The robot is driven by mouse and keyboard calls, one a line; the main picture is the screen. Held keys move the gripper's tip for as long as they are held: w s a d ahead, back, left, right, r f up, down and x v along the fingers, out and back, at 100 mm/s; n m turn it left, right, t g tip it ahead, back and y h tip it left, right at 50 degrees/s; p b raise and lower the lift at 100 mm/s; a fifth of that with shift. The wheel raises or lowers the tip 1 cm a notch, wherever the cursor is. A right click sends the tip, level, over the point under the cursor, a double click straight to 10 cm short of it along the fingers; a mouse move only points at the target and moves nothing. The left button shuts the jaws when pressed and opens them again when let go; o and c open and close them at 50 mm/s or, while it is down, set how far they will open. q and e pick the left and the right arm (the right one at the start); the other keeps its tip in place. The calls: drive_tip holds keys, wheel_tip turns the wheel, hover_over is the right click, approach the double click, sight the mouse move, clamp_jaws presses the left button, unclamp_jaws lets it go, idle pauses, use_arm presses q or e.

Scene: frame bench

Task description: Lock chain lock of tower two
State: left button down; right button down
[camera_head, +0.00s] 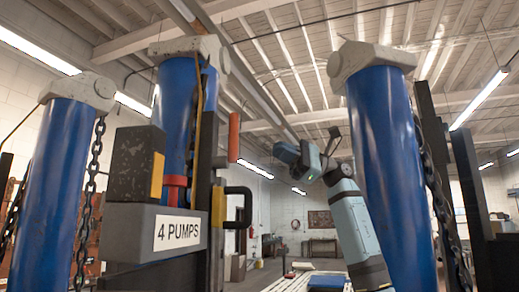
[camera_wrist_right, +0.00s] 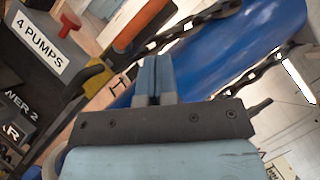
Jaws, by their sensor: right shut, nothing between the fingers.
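Blue cylinders with grey caps stand upright: one at left (camera_head: 62,170), one in the middle (camera_head: 176,100) and one at right (camera_head: 385,170). In the right wrist view, a partly cut-off label ending "WER 2" (camera_wrist_right: 18,104) is at the left, and a dark chain (camera_wrist_right: 190,30) runs along a blue cylinder (camera_wrist_right: 215,55). My right gripper (camera_wrist_right: 153,72) is shut and empty, its fingers in front of the blue cylinder; I cannot tell whether they touch it. In the head view my right wrist is between the middle and right cylinders. My left gripper is out of view. I cannot make out the lock itself.
A grey box marked "4 PUMPS" (camera_head: 150,250) stands at the lower left, with an orange handle (camera_head: 234,137) above right of it. A black bent pipe (camera_head: 240,205) sticks out on its right. Chains hang beside the left (camera_head: 92,190) and right (camera_head: 437,185) cylinders.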

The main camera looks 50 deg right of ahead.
drive_tip(key=shift+b+v, duration=0.35)
drive_tip(key=shift+v, duration=1.8)
